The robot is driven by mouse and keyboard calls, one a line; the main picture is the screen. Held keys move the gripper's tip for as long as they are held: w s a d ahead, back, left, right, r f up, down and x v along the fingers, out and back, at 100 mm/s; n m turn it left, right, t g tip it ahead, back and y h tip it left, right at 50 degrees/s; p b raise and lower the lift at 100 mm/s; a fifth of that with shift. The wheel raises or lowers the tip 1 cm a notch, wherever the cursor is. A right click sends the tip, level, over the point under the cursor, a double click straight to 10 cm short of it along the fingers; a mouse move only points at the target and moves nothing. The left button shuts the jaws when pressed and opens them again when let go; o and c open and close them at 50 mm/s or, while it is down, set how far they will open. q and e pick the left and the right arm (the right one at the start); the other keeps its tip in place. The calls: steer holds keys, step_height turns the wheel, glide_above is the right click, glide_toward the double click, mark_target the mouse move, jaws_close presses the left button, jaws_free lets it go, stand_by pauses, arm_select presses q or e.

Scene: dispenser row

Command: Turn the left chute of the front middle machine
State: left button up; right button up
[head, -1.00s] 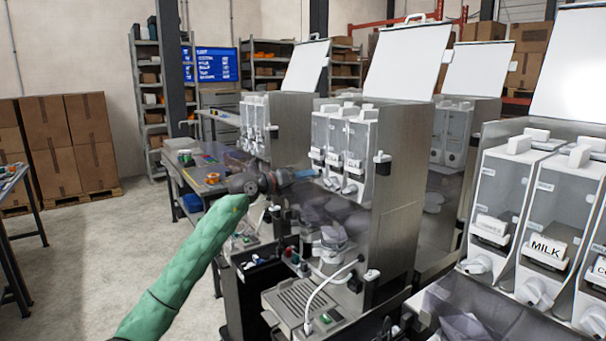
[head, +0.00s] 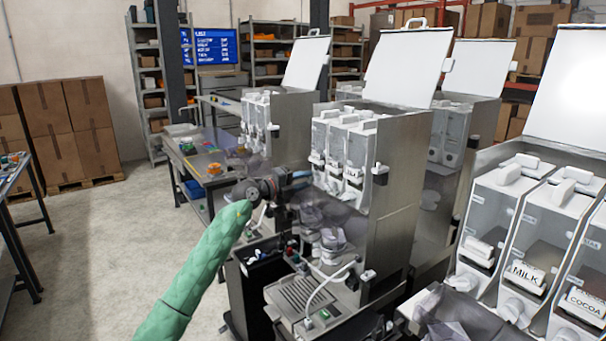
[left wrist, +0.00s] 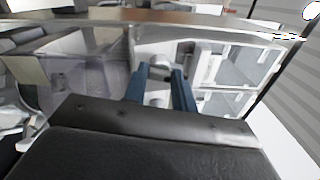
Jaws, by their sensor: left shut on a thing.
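The front middle machine (head: 397,190) is a steel dispenser with its white lid raised and a row of clear canisters (head: 345,150) in front. My left gripper (head: 303,176) reaches in from the left, with its blue fingers at the leftmost canister's lower front. The left wrist view shows the two blue fingers (left wrist: 161,75) on either side of a small white rounded chute (left wrist: 159,72). The gripper is shut on this chute. In the head view the left chute is hidden by the gripper and clear parts; its turn angle cannot be told. My right gripper is not seen.
A nearer machine (head: 520,240) with canisters labelled MILK and COCOA stands at right. Another dispenser (head: 285,120) stands behind at left. A drip tray (head: 300,295) and a white hose (head: 325,285) lie below. Open floor (head: 110,240) is at left.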

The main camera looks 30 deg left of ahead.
arm_select(q)
steer(key=shift+n+p, duration=0.9)
steer(key=shift+p, duration=0.2)
steer(key=shift+f, duration=0.1)
steer(key=o, duration=1)
steer(key=shift+f, duration=0.1)
